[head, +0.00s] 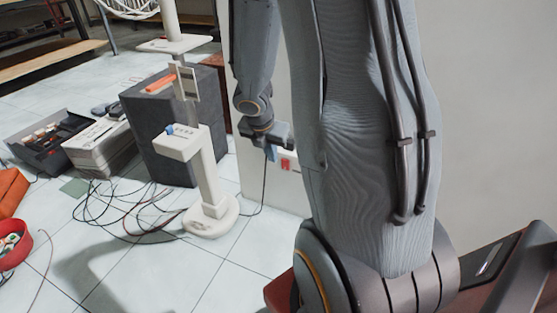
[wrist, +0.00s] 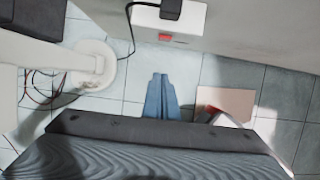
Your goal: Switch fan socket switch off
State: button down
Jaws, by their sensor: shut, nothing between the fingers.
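The white wall socket (wrist: 190,22) is at the top of the wrist view, with a black plug (wrist: 170,8) in it and a cable running left. Its small red switch (wrist: 166,37) is below the plug; in the head view the red switch (head: 286,164) shows low on the wall. Whether it is on or off I cannot tell. My gripper (wrist: 160,76) has its blue fingers shut and empty, below the switch in the wrist picture and apart from it. In the head view my gripper (head: 270,152) is just left of the switch.
A white fan stand (head: 205,165) stands on the tiled floor left of the socket, its cable running to the wall. A dark grey box (head: 165,150), a tool tray (head: 35,155) and loose cables lie further left. A pinkish flat piece (wrist: 228,101) shows right of my gripper.

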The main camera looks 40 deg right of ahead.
aim_at(285, 165)
jog(key=w+d+f+b, duration=0.4)
jog(key=d+f+b, duration=0.1)
jog(key=f, duration=0.3)
jog(key=shift+d+f+b, duration=0.3)
jog(key=shift+d+b, duration=0.1)
jog(key=shift+d, duration=0.35)
jog(key=shift+d, duration=0.1)
jog(key=shift+d+p, duration=0.1)
jog(key=shift+p, duration=0.2)
jog(key=shift+r, duration=0.15)
jog(key=shift+r+p, duration=0.7)
jog(key=shift+p, duration=0.35)
